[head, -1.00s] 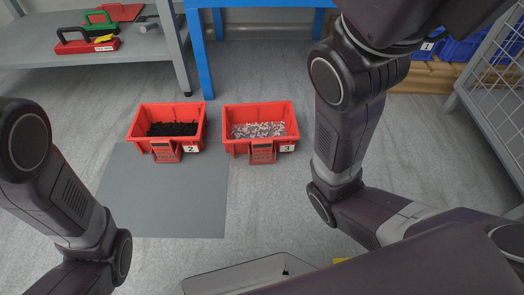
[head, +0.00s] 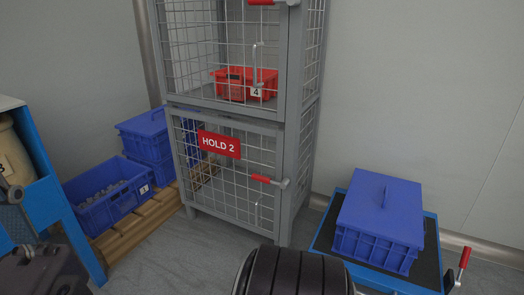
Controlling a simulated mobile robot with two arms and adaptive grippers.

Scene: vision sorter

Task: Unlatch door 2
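The lower cage door, marked by a red HOLD 2 sign (head: 219,144), is a grey-framed wire mesh door in the middle of the head view. It looks closed in its frame. A latch with a red handle (head: 265,179) sits at its right edge, with the handle lying roughly level. A thin upright grey pull handle (head: 257,214) is on the mesh below the latch. Neither gripper can be made out. A dark ribbed part of mine fills the bottom middle, below the cage and apart from the latch in the picture.
The upper cage compartment holds a red bin (head: 236,88) tagged 4. Its own red latch handle (head: 262,2) is at the top edge. Blue bins (head: 111,207) sit on a wooden pallet (head: 134,231) at left. A lidded blue crate (head: 379,218) stands on a blue-framed cart (head: 432,255) at right.

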